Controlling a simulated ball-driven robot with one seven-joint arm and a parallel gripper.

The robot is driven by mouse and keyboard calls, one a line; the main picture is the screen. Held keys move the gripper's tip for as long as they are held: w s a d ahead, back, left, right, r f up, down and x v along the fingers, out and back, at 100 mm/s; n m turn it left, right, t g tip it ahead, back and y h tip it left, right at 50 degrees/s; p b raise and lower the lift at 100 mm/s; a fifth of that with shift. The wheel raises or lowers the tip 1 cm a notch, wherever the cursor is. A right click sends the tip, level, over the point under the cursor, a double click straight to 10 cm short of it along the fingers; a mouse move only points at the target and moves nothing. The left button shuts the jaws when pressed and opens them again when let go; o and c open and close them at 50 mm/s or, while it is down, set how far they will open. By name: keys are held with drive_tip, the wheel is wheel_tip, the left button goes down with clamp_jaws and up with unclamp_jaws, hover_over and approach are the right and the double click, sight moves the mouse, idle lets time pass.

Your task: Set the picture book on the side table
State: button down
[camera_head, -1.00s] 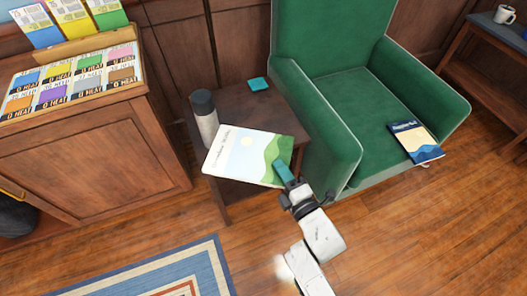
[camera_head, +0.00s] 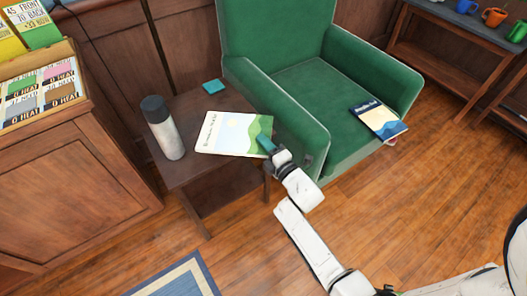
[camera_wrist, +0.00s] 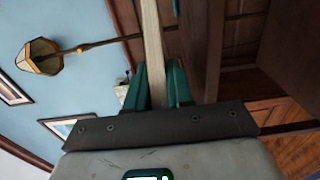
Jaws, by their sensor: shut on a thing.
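The picture book (camera_head: 228,136), pale with a blue and green landscape cover, lies roughly flat over the back right part of the side table. My gripper (camera_head: 266,144) is shut on its right edge. In the wrist view, my gripper's green fingers (camera_wrist: 157,85) close around the book's thin pale edge (camera_wrist: 152,40). The side table (camera_head: 188,177) is dark wood with a lower shelf, left of the green armchair. I cannot tell whether the book touches the tabletop or hovers just above it.
A grey bottle with a dark cap (camera_head: 162,128) stands at the table's left, close to the book. A teal coaster (camera_head: 213,86) lies at the back. The green armchair (camera_head: 300,85) borders the table's right and holds a blue book (camera_head: 378,119). The tabletop's front is bare.

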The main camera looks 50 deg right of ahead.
drive_tip(key=shift+w+d+f+b, duration=0.2)
drive_tip(key=shift+d+f+b, duration=0.1)
drive_tip(key=shift+f, duration=0.55)
drive_tip(key=shift+w+d+f+b, duration=0.15)
drive_tip(key=shift+w+f+b, duration=0.1)
drive_tip(key=shift+f, duration=0.55)
drive_tip(key=shift+w+d+f+b, duration=0.15)
drive_tip(key=shift+d+f+b, duration=0.15)
drive_tip(key=shift+f, duration=0.55)
drive_tip(key=shift+f, duration=0.1)
drive_tip(key=shift+f, duration=0.1)
drive_tip(key=c, duration=1)
unclamp_jaws()
